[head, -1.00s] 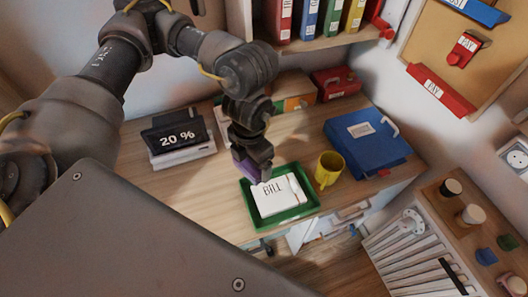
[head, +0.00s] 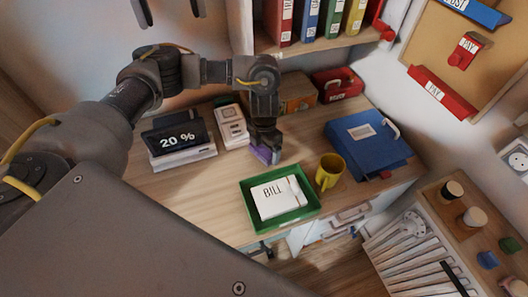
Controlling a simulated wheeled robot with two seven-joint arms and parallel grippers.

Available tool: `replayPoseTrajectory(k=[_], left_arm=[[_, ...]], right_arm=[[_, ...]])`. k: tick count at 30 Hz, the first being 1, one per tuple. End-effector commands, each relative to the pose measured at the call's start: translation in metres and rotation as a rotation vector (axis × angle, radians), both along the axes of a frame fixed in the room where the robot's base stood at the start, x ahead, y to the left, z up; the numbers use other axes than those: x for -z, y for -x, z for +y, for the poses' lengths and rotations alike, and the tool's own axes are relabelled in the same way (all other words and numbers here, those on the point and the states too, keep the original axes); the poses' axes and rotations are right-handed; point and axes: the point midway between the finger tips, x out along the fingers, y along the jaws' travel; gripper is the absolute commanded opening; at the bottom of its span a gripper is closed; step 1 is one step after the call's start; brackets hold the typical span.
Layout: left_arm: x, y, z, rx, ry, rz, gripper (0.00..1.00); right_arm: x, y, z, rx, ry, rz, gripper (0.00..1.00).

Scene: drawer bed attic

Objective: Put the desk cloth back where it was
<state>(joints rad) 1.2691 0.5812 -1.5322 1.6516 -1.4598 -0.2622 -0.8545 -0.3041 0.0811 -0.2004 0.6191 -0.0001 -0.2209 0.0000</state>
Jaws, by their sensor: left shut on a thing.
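My left gripper (head: 264,148) comes down over the desk, behind the green tray, and is shut on the purple desk cloth (head: 262,156). Only a small part of the cloth shows below the fingers, and it is at or just above the desk top; I cannot tell whether it touches. The desk (head: 210,205) is light wood. My right gripper is not in view.
A green tray (head: 247,208) holds a white block marked BILL (head: 275,196). The front-left desk is clear.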

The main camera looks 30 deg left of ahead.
Motion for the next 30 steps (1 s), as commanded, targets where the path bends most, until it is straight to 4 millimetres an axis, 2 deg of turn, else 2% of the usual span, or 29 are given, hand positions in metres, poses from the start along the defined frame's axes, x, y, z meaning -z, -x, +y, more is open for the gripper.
replayPoseTrajectory(k=[1, 4, 17, 18, 20, 21, 30], left_arm=[[0.010, 0.003, 0.000, -0.003, 0.001, 0.008, 0.65], [0.019, 0.002, 0.000, -0.002, 0.000, 0.005, 0.65], [0.026, 0.001, 0.000, 0.000, 0.000, 0.002, 0.65], [0.025, 0.001, 0.000, 0.000, 0.000, 0.002, 0.90], [0.025, 0.001, 0.000, 0.000, 0.000, 0.002, 0.98], [0.025, 0.001, 0.000, 0.000, 0.000, 0.002, 1.00], [0.017, 0.001, 0.000, 0.001, 0.000, 0.001, 1.00]], right_arm=[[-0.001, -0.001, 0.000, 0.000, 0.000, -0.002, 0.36], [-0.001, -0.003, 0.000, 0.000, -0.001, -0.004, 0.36], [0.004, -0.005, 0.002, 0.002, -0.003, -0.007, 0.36], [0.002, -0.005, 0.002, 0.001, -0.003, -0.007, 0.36], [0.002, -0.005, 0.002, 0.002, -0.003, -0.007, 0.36], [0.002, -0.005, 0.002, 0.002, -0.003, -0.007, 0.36], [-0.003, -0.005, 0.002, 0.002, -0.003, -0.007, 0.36]])
